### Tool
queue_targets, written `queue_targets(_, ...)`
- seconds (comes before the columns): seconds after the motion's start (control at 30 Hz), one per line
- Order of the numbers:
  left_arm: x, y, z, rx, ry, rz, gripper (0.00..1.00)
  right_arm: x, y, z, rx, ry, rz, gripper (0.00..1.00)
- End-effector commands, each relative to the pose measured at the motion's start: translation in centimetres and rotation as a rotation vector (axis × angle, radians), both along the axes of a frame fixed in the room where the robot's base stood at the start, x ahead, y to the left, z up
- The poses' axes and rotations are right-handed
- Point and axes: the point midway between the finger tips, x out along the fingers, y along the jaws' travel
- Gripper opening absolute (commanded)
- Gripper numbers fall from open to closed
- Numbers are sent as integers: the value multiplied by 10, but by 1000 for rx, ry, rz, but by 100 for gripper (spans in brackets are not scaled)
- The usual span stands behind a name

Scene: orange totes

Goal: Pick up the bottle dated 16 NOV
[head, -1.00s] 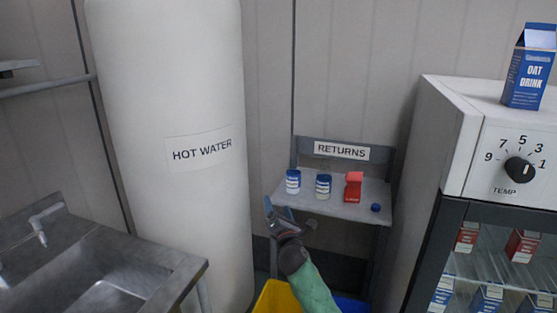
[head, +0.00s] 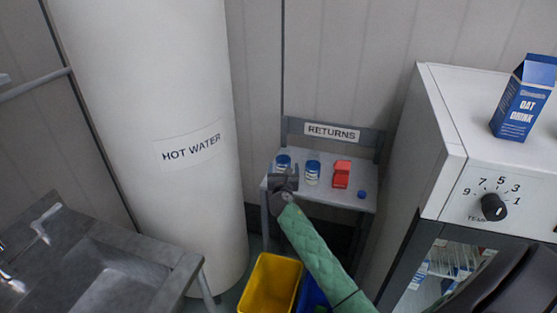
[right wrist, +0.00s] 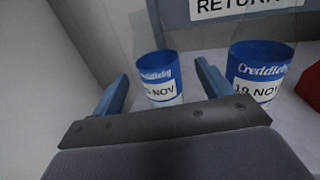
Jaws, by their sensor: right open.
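A small bottle with a blue top (head: 283,160) stands at the left on the returns shelf. In the right wrist view this bottle (right wrist: 157,80) shows a label ending in "NOV"; the first digit of its date is hidden or unclear, the second looks like 6. A matching bottle to its right (head: 313,170) reads "19 NOV" in the right wrist view (right wrist: 258,76). My right gripper (head: 283,178) is in front of the left bottle. In the right wrist view its fingers (right wrist: 162,74) are open, with the left bottle between and beyond them. My left gripper is out of view.
A red carton (head: 342,174) and a small blue cap (head: 361,195) are on the returns shelf (head: 335,198) to the right. The hot water tank (head: 150,110) stands left. A white fridge (head: 440,130) is right. A yellow bin (head: 268,284) sits below.

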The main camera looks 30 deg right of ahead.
Motion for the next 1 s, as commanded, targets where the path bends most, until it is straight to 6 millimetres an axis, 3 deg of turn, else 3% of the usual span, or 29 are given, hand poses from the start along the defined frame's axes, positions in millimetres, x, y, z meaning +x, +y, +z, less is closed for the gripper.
queue_targets(0.6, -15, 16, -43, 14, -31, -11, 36, 54, -33, -6, 2, -2, 0, 78)
queue_targets(0.97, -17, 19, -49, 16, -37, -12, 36, 61, -37, -9, 4, -1, 1, 78)
queue_targets(1.0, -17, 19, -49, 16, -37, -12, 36, 61, -37, -9, 3, -2, 1, 72)
